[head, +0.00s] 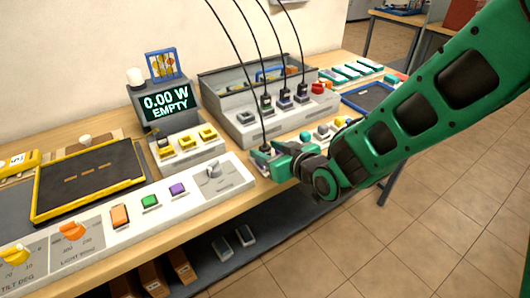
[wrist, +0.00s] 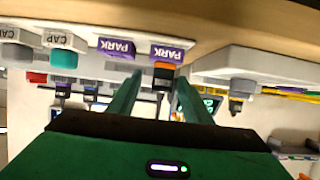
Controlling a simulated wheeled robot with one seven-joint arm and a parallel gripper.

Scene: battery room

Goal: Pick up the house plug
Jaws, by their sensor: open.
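A plug (head: 263,150) on a black cable stands at the front edge of the white bench unit, by the tips of my gripper (head: 268,161). No house label is readable on it. In the wrist view, a plug with an orange band and dark body (wrist: 165,74) sits at a purple PARK label, between my gripper's fingers (wrist: 160,82). The fingers are apart, and I cannot tell whether either touches it. In the head view the gripper partly hides the plug's lower part.
Several cabled plugs stand in the grey panel (head: 246,127) behind. A meter (head: 166,104) reads 0.00 W EMPTY. A white control strip (head: 132,212) with knobs and coloured buttons lies to the left. A second PARK label (wrist: 116,47) is beside the plug. Open floor lies in front of the bench.

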